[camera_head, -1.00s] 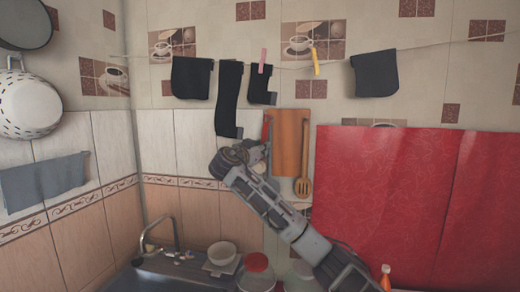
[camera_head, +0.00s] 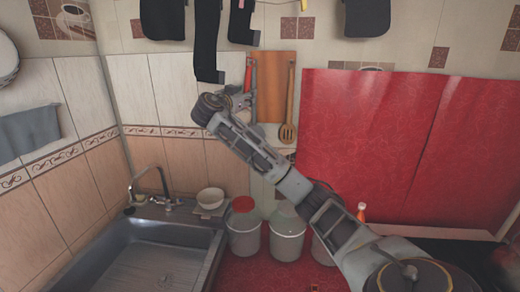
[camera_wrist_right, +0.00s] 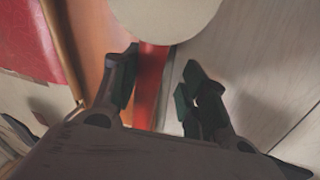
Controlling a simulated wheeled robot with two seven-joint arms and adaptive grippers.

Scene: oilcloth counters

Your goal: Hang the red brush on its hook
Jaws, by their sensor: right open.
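The red brush (camera_head: 249,73) shows as a narrow upright red strip against the wall, just left of the wooden cutting board. My right gripper (camera_head: 244,100) is at its lower part. In the right wrist view, the red strip (camera_wrist_right: 148,88) lies between the two open fingers of my right gripper (camera_wrist_right: 158,82), closer to the left finger. A round beige disc (camera_wrist_right: 165,14) covers the strip's far end; I cannot tell whether it is part of the brush. I cannot make out a hook. My left gripper is not in view.
The cutting board (camera_head: 273,88) and a wooden slotted spatula (camera_head: 288,120) hang right beside the gripper. Dark clothes (camera_head: 208,35) hang above. Below are a sink (camera_head: 165,262), a faucet (camera_head: 158,185), a bowl (camera_head: 210,198) and lidded containers (camera_head: 287,235).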

